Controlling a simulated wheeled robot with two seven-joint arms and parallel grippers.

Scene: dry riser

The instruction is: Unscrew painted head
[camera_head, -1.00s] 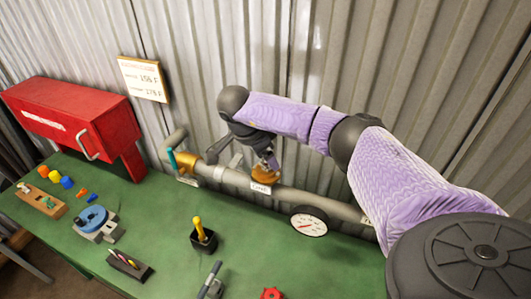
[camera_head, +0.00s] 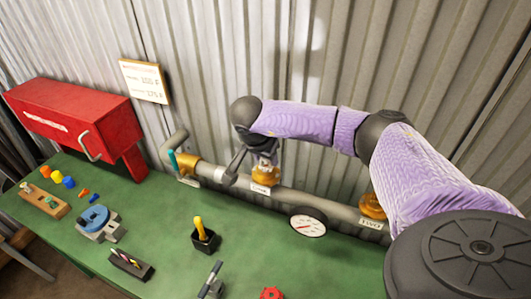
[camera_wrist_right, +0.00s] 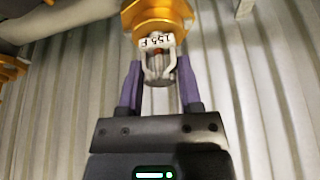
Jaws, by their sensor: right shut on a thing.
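My right gripper (camera_head: 264,159) is at the grey pipe's left brass fitting (camera_head: 266,174), which has a white label under it. In the right wrist view my gripper's purple fingers (camera_wrist_right: 158,80) stand on both sides of a small pale metal head (camera_wrist_right: 158,65) and are shut on it. The head has a light frame, a touch of red inside and a tag that seems to read 155 F, upside down. It sits against the brass fitting (camera_wrist_right: 158,14); whether it is fully seated I cannot tell. My left gripper is not in view.
A red cabinet (camera_head: 75,118) stands at left. Several tools and small parts lie on the green bench (camera_head: 150,210). Corrugated wall stands close behind.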

